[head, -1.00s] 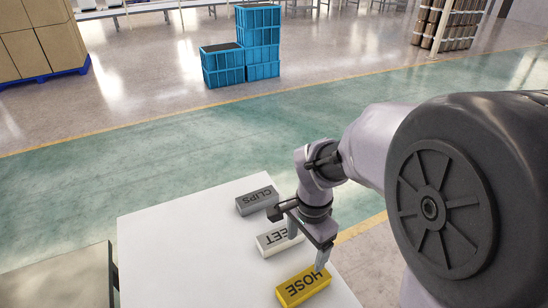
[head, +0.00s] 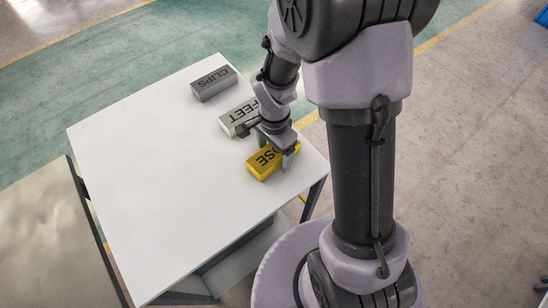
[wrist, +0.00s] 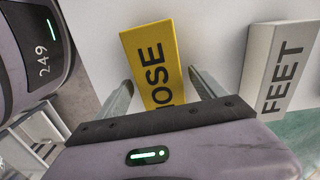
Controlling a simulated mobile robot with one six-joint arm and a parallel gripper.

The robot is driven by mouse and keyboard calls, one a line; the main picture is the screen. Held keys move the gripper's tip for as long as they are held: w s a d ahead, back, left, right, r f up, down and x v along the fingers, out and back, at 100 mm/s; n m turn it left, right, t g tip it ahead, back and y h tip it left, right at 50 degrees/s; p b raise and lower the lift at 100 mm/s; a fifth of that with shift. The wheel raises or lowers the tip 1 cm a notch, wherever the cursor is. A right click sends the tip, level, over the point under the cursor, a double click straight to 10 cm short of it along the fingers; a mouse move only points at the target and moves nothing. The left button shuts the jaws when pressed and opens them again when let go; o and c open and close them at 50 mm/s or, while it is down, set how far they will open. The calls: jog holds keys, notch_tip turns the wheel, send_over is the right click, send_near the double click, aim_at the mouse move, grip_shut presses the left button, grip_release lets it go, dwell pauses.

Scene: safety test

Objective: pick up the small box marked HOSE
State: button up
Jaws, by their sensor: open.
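The yellow box marked HOSE (head: 262,167) lies on the white table near its right edge. My gripper (head: 274,151) is open at this box and hides part of its lettering in the head view. In the wrist view, the yellow box (wrist: 153,50) lies between the two open fingers (wrist: 160,88), with one finger on each side. A gap shows beside the box at each finger. The near end of the box is hidden behind the gripper body. I cannot tell the exact height of the fingertips against the box.
A white box marked FEET (head: 238,118) lies next to the yellow box, close to the right finger in the wrist view. A grey box marked CLIPS (head: 214,84) lies farther back. The left part of the white table (head: 140,170) is clear.

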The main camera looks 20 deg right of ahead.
jog(key=shift+f, duration=0.45)
jog(key=shift+r, duration=0.1)
jog(key=c, duration=1.6)
